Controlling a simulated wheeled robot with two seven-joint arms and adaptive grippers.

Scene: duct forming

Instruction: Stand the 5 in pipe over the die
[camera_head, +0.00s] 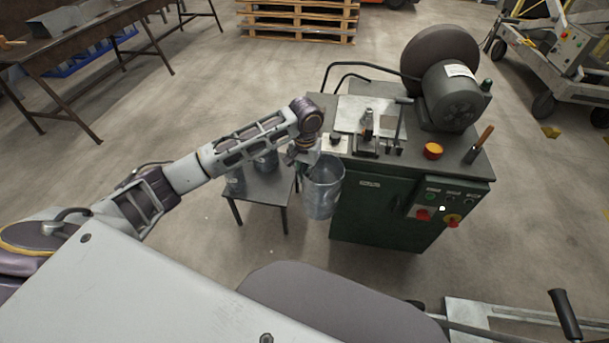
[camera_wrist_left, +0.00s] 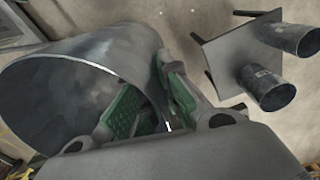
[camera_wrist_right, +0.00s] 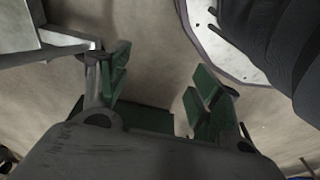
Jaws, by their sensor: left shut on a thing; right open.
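My left gripper (camera_head: 302,158) is shut on the wall of a grey metal pipe (camera_head: 323,188), with one finger inside and one outside. The pipe is held upright in the air beside the left side of the green machine, near the small table. In the left wrist view the pipe (camera_wrist_left: 75,85) fills the left side, its open end toward the camera, between the green finger pads (camera_wrist_left: 150,100). The die is probably the small upright metal part (camera_head: 367,122) on the machine top; I cannot be sure. My right gripper (camera_wrist_right: 155,90) is open and empty above the floor.
Two more pipes stand on the small table (camera_head: 262,190); they also show in the left wrist view (camera_wrist_left: 270,88). The green machine (camera_head: 380,205) carries a motor (camera_head: 453,95), an orange button (camera_head: 433,151) and a wooden-handled tool (camera_head: 478,145) on top.

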